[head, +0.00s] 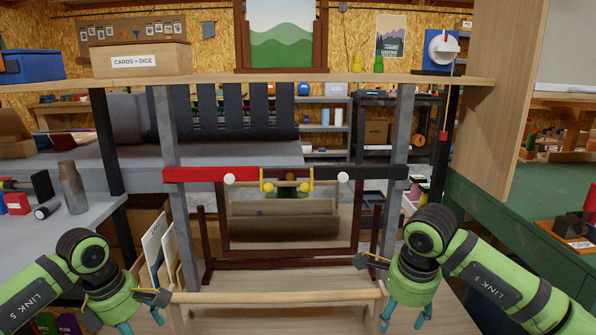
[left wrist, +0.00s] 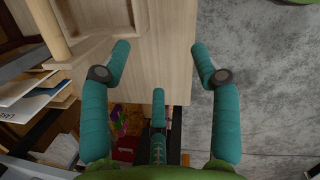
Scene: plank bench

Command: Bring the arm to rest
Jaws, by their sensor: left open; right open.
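My right gripper (head: 405,318) hangs low at the right front with its teal fingers pointing down, apart and empty. Its green arm comes in from the lower right. My left gripper (head: 141,322) hangs low at the left front, partly cut by the lower picture edge. In the left wrist view its teal fingers (left wrist: 160,60) are spread wide with nothing between them. They are over a pale wooden surface (left wrist: 165,55) beside grey floor. A light wooden rail (head: 275,297) runs across between the two grippers.
A red bar (head: 195,174) and a black bar (head: 378,172) cross between grey posts. A shelf (head: 300,78) above bears a "CARDS + DICE" box (head: 140,61). A green bench (head: 530,220) is at right, a grey bench (head: 85,222) with a bottle (head: 73,190) at left.

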